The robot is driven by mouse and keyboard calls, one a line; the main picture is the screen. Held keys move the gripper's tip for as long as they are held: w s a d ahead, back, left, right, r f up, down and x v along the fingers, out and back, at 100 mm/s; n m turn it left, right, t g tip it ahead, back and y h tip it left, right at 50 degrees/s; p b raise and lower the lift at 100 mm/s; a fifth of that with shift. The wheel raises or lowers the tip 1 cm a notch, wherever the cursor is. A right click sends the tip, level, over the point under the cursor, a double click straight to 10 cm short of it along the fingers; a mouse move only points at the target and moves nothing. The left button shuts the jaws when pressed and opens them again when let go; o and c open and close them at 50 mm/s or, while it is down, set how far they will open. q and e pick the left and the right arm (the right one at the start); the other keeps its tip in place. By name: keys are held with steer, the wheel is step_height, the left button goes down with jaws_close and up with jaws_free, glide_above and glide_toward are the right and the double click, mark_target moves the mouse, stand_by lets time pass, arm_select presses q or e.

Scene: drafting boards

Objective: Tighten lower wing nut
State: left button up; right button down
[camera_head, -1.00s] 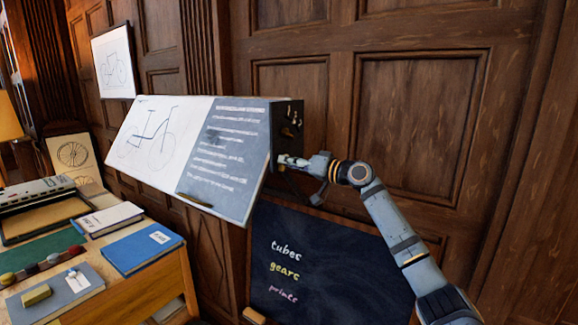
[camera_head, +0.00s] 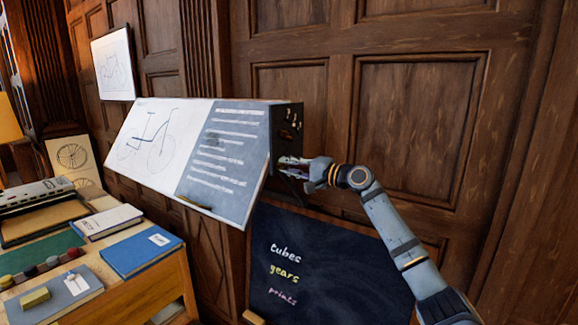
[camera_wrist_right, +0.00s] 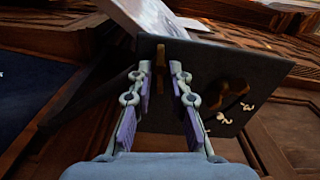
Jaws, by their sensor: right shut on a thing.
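The drafting board (camera_head: 150,120) is tilted, with a bicycle drawing on its left and a grey text panel on its right. Its dark side plate (camera_head: 284,140) faces right and also shows in the right wrist view (camera_wrist_right: 205,75). My right gripper (camera_head: 283,166) is at the lower part of this plate. In the right wrist view, my gripper (camera_wrist_right: 160,70) has its fingertips either side of a small brass piece, the lower wing nut (camera_wrist_right: 160,54), and is shut on it. The nut is hidden in the head view. My left gripper is not in view.
Small brass fittings (camera_wrist_right: 247,107) sit elsewhere on the side plate. A chalkboard (camera_head: 330,265) stands below my right arm. A desk with a blue book (camera_head: 142,255) is at the left. Wood panelling (camera_head: 420,120) is behind; the space to the right is free.

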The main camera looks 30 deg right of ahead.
steer(key=shift+m, duration=0.6)
steer(key=c, duration=1.3)
jaws_free()
steer(key=shift+d, duration=0.1)
